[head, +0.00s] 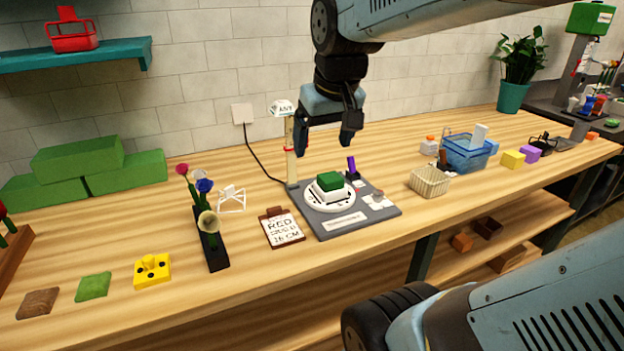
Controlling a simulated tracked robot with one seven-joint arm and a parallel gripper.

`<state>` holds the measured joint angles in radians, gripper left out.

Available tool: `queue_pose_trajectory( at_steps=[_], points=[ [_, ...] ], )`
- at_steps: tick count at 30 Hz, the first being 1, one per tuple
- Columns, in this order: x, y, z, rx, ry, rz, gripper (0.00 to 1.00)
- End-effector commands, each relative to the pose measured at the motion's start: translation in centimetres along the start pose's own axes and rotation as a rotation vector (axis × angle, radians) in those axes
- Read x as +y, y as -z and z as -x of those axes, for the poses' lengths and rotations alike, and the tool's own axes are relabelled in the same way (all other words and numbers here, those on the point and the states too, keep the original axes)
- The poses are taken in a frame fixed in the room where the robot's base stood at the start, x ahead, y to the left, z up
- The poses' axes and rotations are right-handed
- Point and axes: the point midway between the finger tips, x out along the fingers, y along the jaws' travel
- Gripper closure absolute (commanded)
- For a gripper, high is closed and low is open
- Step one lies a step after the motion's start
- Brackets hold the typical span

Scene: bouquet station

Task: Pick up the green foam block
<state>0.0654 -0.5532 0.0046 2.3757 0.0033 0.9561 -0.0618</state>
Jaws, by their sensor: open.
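A small green block (330,181) sits on a white block-like base (331,192), which rests on a round white disc (318,202) marked around its rim, on a grey board (372,210). Several larger green foam-like blocks (78,157) are stacked against the wall at the back left. My gripper (325,140) hangs above the small green block, pointing down. Its two fingers are apart with nothing between them, and there is a clear gap down to the block.
An upright wooden post (291,152) stands just left of the disc. A purple item (352,168) stands behind right. A clipboard (281,229) and a dark flower holder (211,240) lie left. A wicker basket (429,181) and blue basket (467,153) stand right. The front table strip is mostly clear.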

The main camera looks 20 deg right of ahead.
Motion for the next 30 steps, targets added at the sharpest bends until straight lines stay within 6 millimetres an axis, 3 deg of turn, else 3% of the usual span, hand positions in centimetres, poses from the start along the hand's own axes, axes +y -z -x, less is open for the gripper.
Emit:
queue_pose_trajectory(
  at_steps=[3, 15, 23, 30],
  points=[
    [1.4, 2.7, -1.2, -0.066, -0.006, -0.003, 0.08],
    [7.0, 10.0, -6.8, -0.264, 0.002, -0.004, 0.08],
    [9.9, 12.4, -9.9, -0.346, 0.017, -0.005, 0.08],
    [10.5, 12.5, -11.6, -0.365, 0.021, -0.005, 0.08]
  ],
)
